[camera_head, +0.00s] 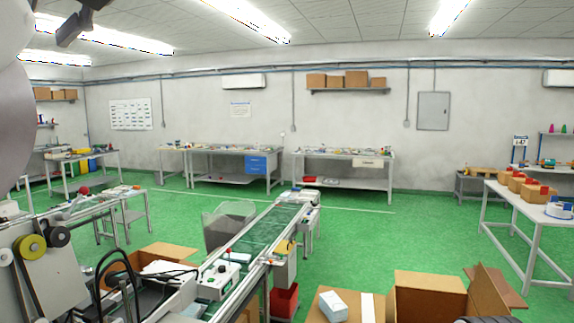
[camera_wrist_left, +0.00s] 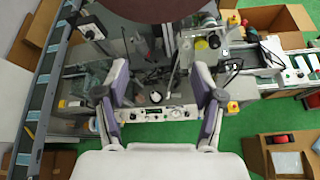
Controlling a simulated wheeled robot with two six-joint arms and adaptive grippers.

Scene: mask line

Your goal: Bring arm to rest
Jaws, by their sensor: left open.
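My left gripper (camera_wrist_left: 160,72) shows in the left wrist view with its two grey-and-purple fingers spread wide and nothing between them. It points down over a machine with a white control panel (camera_wrist_left: 158,113), and no contact with it can be seen. In the head view a large grey part of my arm fills the left edge, and a dark part at the top left looks like a piece of this gripper, raised high. My right gripper is in neither view.
A green-belted conveyor (camera_head: 262,232) runs from the machine into the room. Open cardboard boxes (camera_head: 430,288) stand at the bottom right, beside a red bin (camera_head: 284,300). A white table (camera_head: 535,212) with small boxes is at the right. Green floor lies free between.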

